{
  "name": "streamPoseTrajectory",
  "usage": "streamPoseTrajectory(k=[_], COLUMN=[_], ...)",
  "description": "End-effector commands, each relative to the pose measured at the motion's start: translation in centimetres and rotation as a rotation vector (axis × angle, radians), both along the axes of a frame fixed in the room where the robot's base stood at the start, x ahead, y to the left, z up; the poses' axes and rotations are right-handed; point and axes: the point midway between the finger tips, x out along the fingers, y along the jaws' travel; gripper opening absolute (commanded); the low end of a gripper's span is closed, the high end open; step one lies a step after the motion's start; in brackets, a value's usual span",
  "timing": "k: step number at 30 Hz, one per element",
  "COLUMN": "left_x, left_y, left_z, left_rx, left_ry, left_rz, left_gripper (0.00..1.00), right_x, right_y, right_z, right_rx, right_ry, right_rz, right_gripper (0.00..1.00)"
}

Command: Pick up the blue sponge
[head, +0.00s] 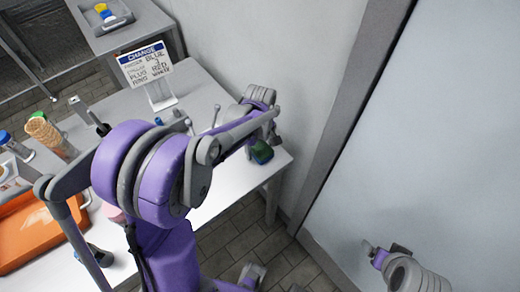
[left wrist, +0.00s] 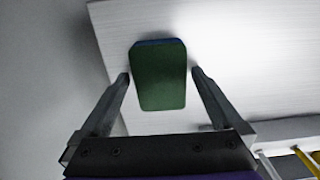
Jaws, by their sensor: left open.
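The blue sponge (head: 262,152) lies near the right end of the white table, with a green face and a blue edge. In the left wrist view its green face (left wrist: 160,80) fills the space between the fingers, with the blue (left wrist: 160,42) showing along the far edge. My left gripper (left wrist: 160,76) is open, with one finger on each side of the sponge and a narrow gap at each side. In the head view my left arm hides most of the gripper.
A sign on a stand (head: 147,70) stands on the white table (head: 212,92) near the wall. An orange tray (head: 30,232) and stacked cones (head: 45,130) are at the left. Another table (head: 125,38) at the back holds a grey tray. A wall stands close beyond the sponge.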

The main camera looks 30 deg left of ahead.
Motion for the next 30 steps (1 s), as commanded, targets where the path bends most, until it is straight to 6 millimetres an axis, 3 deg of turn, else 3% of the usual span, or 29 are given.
streamPoseTrajectory(k=[8,18,21,22,23,30], left_x=[-0.01,-0.01,-0.01,-0.01,-0.01,-0.01], left_y=[-0.01,-0.01,-0.01,-0.01,-0.01,0.0], left_z=[-0.38,-0.36,-0.36,-0.36,-0.36,0.28], left_rx=[0.0,0.0,0.0,0.0,0.0,0.0], left_ry=[0.0,0.0,0.0,0.0,0.0,0.0], left_rz=[0.0,0.0,0.0,0.0,0.0,0.0], left_gripper=[1.0,0.39,0.22,0.22,0.14,0.14], right_x=[-0.01,-0.01,-0.01,-0.01,-0.01,0.02], right_y=[0.0,0.0,0.0,0.0,0.0,0.0], right_z=[-0.03,-0.03,-0.03,-0.03,-0.03,0.05], right_rx=[0.0,0.0,0.0,0.0,0.0,0.0], right_ry=[0.0,0.0,0.0,0.0,0.0,0.0], right_rz=[0.0,0.0,0.0,0.0,0.0,0.0], right_gripper=[0.85,0.85,0.85,0.85,0.85,0.85])
